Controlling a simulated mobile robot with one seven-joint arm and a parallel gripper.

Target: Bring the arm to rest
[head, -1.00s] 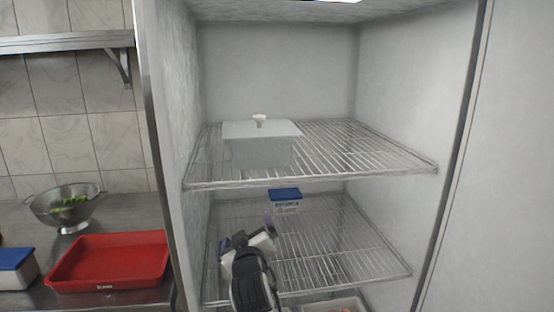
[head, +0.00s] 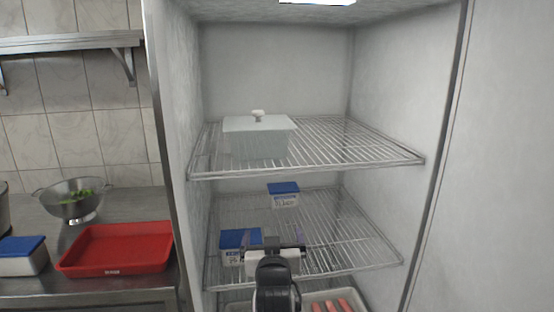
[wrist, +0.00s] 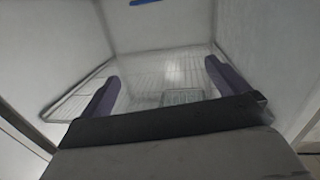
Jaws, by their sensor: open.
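My gripper (head: 274,241) is in front of the lower wire shelf (head: 340,262) of the open fridge. Its two dark fingers are spread with nothing between them in the wrist view (wrist: 163,75). A blue-lidded container (head: 240,247) sits at the front left of that shelf, just left of my gripper and partly behind it. A second blue-lidded container (head: 284,195) stands farther back on the same shelf. Whether my gripper touches the nearer container cannot be told.
A pale lidded box (head: 258,140) stands on the upper wire shelf (head: 370,150). A tray (head: 318,297) with reddish items lies below. Left of the fridge wall, a counter holds a red tray (head: 117,248), a colander (head: 72,199) and another blue-lidded container (head: 22,257).

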